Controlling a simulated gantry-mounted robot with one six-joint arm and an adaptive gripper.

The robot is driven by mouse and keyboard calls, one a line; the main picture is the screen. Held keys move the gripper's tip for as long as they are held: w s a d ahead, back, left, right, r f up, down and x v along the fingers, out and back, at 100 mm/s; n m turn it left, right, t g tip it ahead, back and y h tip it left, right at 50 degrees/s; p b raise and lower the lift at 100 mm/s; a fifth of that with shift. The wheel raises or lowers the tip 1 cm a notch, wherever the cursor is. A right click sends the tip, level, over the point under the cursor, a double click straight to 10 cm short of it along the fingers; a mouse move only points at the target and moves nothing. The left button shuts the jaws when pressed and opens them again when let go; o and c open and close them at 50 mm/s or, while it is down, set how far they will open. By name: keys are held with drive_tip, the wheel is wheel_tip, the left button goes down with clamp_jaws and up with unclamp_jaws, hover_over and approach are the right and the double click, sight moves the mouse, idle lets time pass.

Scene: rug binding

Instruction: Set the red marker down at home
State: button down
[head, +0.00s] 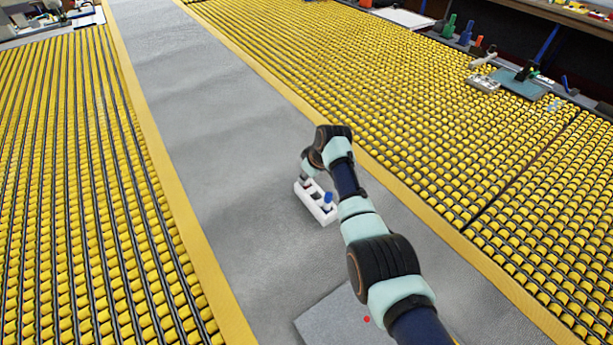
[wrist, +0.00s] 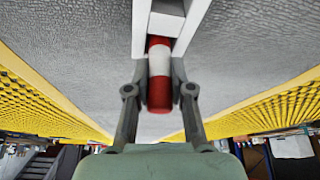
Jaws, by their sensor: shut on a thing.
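The red marker (wrist: 159,72), red with a white band, is between the fingers of my gripper (wrist: 160,92) in the wrist view. My gripper is shut on it. The marker's far end reaches the opening of a white holder (wrist: 140,28); whether it is inside or just in front, I cannot tell. In the head view the white holder (head: 304,199) lies on the grey runner beside my wrist, and a blue piece (head: 328,198) stands in its near end. My fingers are mostly hidden there behind my arm.
A grey plate (head: 325,325) with a red dot (head: 366,319) lies at the front of the grey runner (head: 240,170). Yellow roller beds (head: 75,190) flank the runner. Tools and boxes (head: 480,45) stand at the far right. The runner behind the holder is clear.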

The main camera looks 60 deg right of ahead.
drive_tip(key=c, duration=1)
unclamp_jaws()
drive_tip(key=shift+f, duration=0.1)
drive_tip(key=p+v, duration=0.4)
drive_tip(key=v, duration=0.8)
drive_tip(key=shift+w, duration=0.1)
